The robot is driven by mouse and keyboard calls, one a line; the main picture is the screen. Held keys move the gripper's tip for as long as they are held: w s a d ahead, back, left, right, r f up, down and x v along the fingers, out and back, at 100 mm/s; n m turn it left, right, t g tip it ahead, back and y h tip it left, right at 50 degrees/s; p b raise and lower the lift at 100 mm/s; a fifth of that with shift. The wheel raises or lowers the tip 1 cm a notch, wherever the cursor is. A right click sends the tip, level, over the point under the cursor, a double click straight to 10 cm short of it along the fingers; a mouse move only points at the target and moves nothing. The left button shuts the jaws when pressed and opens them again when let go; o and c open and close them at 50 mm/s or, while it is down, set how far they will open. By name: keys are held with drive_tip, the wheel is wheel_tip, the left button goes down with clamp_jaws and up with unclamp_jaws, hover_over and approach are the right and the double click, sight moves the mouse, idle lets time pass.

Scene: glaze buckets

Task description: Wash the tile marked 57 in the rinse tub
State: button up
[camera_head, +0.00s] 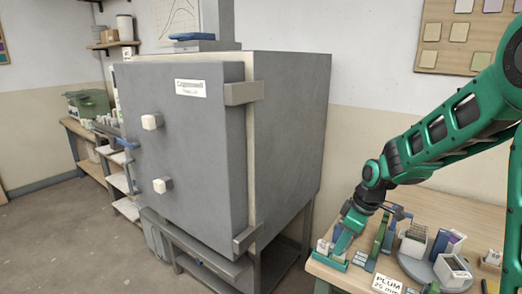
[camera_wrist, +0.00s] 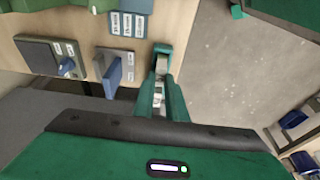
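My gripper (camera_head: 341,243) is low over the near left corner of the wooden table, among small blocks and stands. In the wrist view its green fingers (camera_wrist: 162,95) point down close together, with a narrow pale piece between or just beyond them. I cannot tell whether they grip it. A green holder (camera_head: 330,259) with a pale block in it sits right at the gripper. No number 57 is readable on any tile. I cannot single out the rinse tub in either view.
A grey round stand (camera_head: 420,268) carries white containers right of my gripper. A large grey kiln (camera_head: 205,150) stands left of the table. Holders with blue pieces (camera_wrist: 116,68) lie left of the fingers.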

drive_tip(key=shift+r, duration=0.1)
clamp_jaws()
drive_tip(key=shift+w+a+r+v, duration=0.1)
drive_tip(key=shift+w+a+v, duration=0.1)
drive_tip(key=shift+v, duration=1)
drive_tip(key=shift+w+a+r+v, duration=0.15)
drive_tip(key=shift+a+v, duration=0.1)
drive_tip(key=shift+v, duration=0.9)
drive_tip(key=shift+w+a+f+v, duration=0.1)
drive_tip(key=shift+w+a+v, duration=0.1)
drive_tip(key=shift+v, duration=1)
